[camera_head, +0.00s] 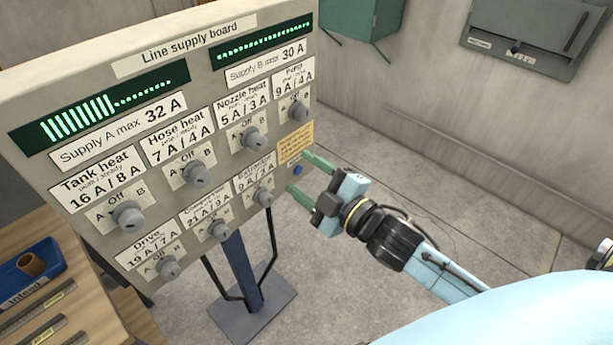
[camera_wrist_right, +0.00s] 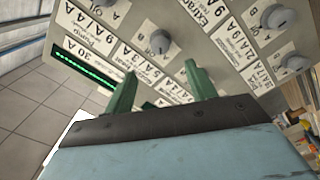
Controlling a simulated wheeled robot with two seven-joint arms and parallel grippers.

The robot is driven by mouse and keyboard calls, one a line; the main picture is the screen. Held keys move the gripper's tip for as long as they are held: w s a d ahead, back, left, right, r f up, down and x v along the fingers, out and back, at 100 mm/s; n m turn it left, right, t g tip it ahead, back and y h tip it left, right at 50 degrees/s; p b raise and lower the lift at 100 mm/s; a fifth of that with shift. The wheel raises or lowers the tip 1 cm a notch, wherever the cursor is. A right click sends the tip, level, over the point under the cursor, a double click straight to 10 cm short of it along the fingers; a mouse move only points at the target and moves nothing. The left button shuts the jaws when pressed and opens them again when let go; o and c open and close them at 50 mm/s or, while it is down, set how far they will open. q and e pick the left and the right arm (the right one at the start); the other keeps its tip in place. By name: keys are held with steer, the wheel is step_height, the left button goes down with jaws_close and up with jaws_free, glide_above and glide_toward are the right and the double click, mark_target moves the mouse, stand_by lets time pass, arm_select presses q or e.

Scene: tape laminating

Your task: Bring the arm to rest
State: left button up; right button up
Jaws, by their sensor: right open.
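My right gripper (camera_head: 306,179) is open and empty, with its two green fingers pointing at the right edge of the line supply board (camera_head: 215,50). One finger is above the blue button (camera_head: 297,169) and one below it. I cannot tell whether either finger touches the board. In the right wrist view the open fingers (camera_wrist_right: 158,85) show in front of the board's labels and knobs. The board carries several grey knobs, among them the Pump knob (camera_head: 298,112) and the Extractor knob (camera_head: 263,196). My left gripper is not in view.
The board stands on a blue post with a base plate (camera_head: 252,312). At the lower left a wooden table (camera_head: 95,290) holds a blue tray (camera_head: 50,283) with a brown ring (camera_head: 31,264). A green box (camera_head: 362,22) and a grey panel (camera_head: 528,30) hang on the wall. The floor right of the board is clear.

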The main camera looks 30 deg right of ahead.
steer(key=shift+f, duration=0.1)
steer(key=s+d+f+m+g+h+b, duration=0.2)
steer(key=f, duration=1.2)
steer(key=s+d+f+m+g+h+b, duration=0.1)
steer(key=s+d+f+m+g+b, duration=0.15)
steer(key=f, duration=1.05)
steer(key=s+d+f+m+g+h+b, duration=0.2)
steer(key=s+d+f+m+g, duration=0.1)
steer(key=f, duration=1.1)
steer(key=s+a+f+m+g+b, duration=0.1)
steer(key=s+f+g, duration=0.3)
steer(key=s+f, duration=0.8)
steer(key=s+a+f+m+g+h+b, duration=0.1)
steer(key=s+f+m+g+b, duration=0.2)
steer(key=s+f, duration=0.9)
steer(key=s+g+b, duration=0.1)
steer(key=s, duration=0.5)
steer(key=shift+s+a+f+m+g, duration=0.15)
steer(key=shift+s+f+m+g, duration=0.15)
steer(key=shift+s+m+g, duration=0.1)
steer(key=shift+c, duration=0.5)
